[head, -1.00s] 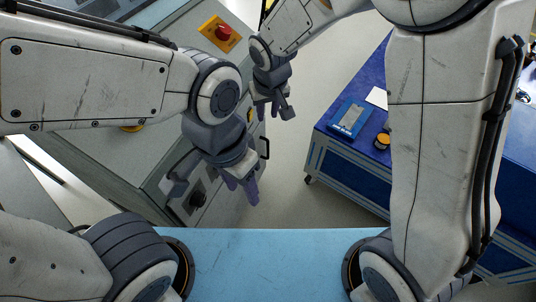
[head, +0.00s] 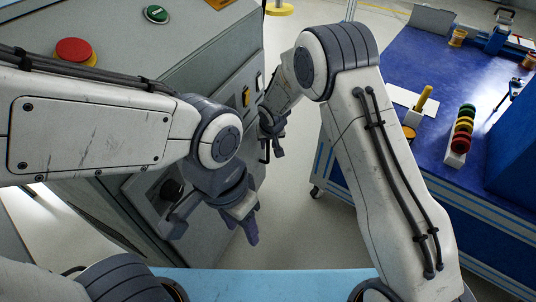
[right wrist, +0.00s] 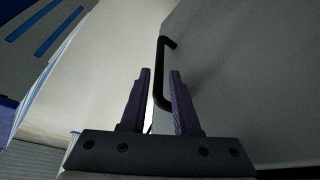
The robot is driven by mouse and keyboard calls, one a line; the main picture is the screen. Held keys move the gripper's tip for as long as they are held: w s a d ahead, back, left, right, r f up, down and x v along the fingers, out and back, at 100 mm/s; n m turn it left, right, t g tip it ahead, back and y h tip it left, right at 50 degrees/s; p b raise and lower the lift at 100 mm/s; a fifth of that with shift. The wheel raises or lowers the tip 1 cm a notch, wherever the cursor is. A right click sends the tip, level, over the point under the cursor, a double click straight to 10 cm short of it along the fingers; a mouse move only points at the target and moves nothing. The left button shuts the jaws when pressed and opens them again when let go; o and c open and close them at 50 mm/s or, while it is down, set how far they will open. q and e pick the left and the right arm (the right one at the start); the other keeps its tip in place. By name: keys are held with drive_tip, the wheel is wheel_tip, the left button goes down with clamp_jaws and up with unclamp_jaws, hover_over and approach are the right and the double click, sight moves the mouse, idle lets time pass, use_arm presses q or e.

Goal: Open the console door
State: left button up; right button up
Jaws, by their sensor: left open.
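The console (head: 205,85) is a large grey cabinet at the left of the head view. Its door (right wrist: 235,90) fills the right of the right wrist view, with a black bar handle (right wrist: 158,68) near the door's edge. The door looks closed in the head view. My right gripper (right wrist: 160,72) is open, and the handle appears between its two purple fingers; I cannot tell whether they touch it. In the head view my right gripper (head: 274,137) is beside the console's side. My left gripper (head: 246,218) is open and empty in front of the console's lower panel.
A blue workbench (head: 400,70) with tools and colored rings (head: 462,130) stands at the right. Grey floor lies open between console and bench.

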sight(268, 149)
drive_tip(key=b+x, duration=0.2)
drive_tip(key=x, duration=0.4)
drive_tip(key=shift+w+f, duration=0.1)
drive_tip(key=shift+f, duration=0.3)
clamp_jaws()
idle(1.0)
